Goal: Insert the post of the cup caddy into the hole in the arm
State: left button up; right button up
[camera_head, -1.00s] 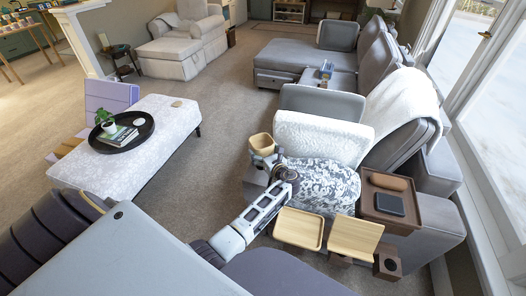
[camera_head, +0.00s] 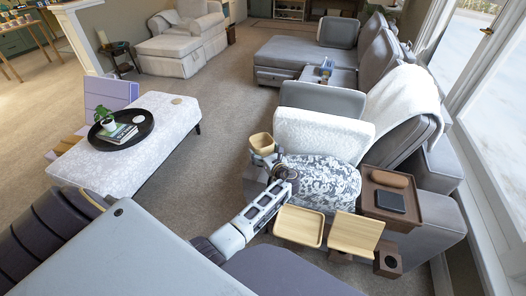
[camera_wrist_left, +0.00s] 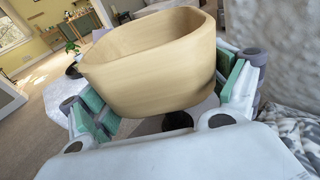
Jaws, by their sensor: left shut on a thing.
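The cup caddy (camera_head: 261,143) is a pale wooden cup with an open top. My left gripper (camera_head: 269,160) is shut on it and holds it up beside the sofa's near end, left of the white throw. In the left wrist view the caddy (camera_wrist_left: 155,65) fills the middle, tilted in the picture, between green-padded fingers (camera_wrist_left: 165,100). A dark round shape (camera_wrist_left: 177,121) shows just below it; I cannot tell whether this is the post or a hole. My right gripper is not in view.
A white throw (camera_head: 320,136) and a patterned cushion (camera_head: 322,182) are right of the gripper. Wooden trays (camera_head: 299,225) and a brown tray (camera_head: 420,222) stand nearer and to the right. Carpet (camera_head: 215,165) is clear toward the white ottoman (camera_head: 135,165).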

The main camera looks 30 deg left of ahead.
pick_arm(q)
jog(key=o, duration=1)
jog(key=shift+v, duration=3.8)
